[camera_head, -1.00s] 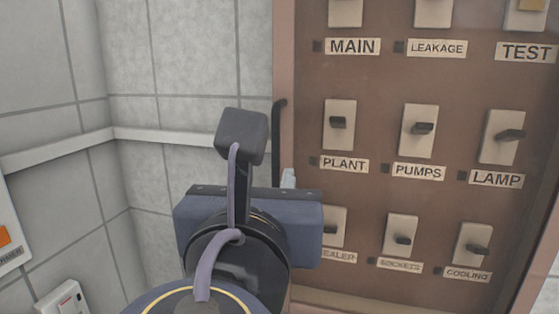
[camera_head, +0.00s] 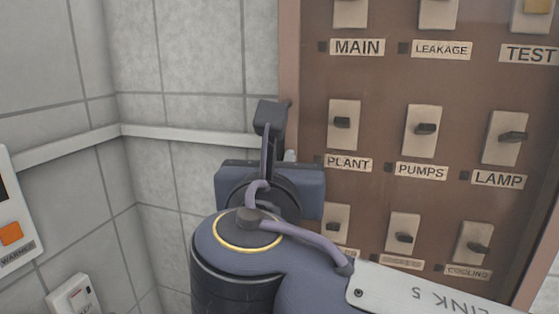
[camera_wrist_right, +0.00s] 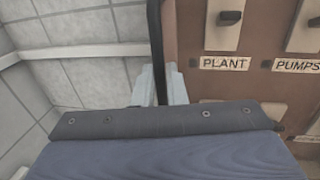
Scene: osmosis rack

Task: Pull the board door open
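The brown board (camera_head: 385,95) stands at the right in the head view, with several labelled switches. I cannot tell a separate door panel from the board face. The dark upright door handle (camera_wrist_right: 155,40) runs along the board's left edge in the right wrist view. My right gripper (camera_wrist_right: 161,84) has its pale fingers on both sides of this handle, close against it, and looks shut on it. In the head view my right gripper (camera_head: 289,156) is at the board's left edge, and its body and wrist hide most of the handle. My left gripper is not in view.
A pale tiled wall (camera_head: 200,60) with a white rail (camera_head: 190,135) is left of the board. A white box with an orange button (camera_head: 11,233) and a small white switch box (camera_head: 73,298) are at the far left. Free room lies before the wall.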

